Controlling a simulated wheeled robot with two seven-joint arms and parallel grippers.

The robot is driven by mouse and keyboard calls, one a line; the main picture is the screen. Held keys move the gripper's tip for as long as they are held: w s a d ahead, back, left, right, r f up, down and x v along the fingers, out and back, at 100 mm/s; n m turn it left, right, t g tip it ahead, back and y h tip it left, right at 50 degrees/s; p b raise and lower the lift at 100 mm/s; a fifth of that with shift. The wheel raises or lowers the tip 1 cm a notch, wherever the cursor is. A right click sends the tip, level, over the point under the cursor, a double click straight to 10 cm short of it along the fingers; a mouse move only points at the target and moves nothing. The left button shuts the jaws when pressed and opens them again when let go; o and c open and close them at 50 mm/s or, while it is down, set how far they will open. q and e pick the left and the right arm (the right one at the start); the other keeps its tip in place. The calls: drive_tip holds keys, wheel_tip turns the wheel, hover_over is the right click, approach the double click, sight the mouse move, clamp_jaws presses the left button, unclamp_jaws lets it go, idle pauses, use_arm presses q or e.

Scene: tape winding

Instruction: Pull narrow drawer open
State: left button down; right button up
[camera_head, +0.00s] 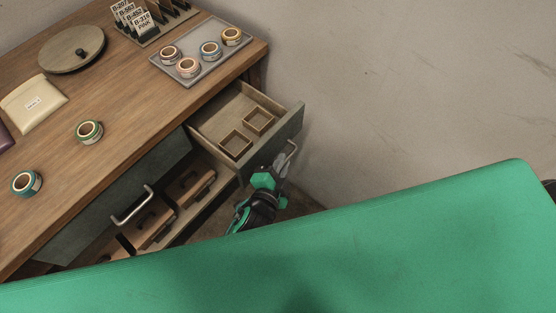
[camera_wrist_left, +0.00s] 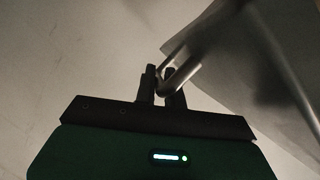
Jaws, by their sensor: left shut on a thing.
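The narrow drawer (camera_head: 291,127) stands pulled out from the right end of the wooden desk in the head view. Two small square wooden boxes (camera_head: 235,144) lie inside it. Its metal handle (camera_head: 292,150) is on the green-grey front. My left gripper (camera_head: 281,165) is at this handle, shut on it. In the left wrist view the fingers (camera_wrist_left: 165,84) close around the bent metal bar (camera_wrist_left: 181,77). My right gripper is not in view.
The wide drawer front (camera_head: 118,193) with its own handle (camera_head: 132,206) is to the left, above wooden boxes (camera_head: 190,184). A grey tray (camera_head: 213,63) with several tape rolls lies on the desk (camera_head: 130,98). A green surface (camera_head: 400,235) fills the foreground. Bare floor lies to the right.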

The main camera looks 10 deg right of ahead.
use_arm(q)
drive_tip(key=c, duration=1.5)
unclamp_jaws()
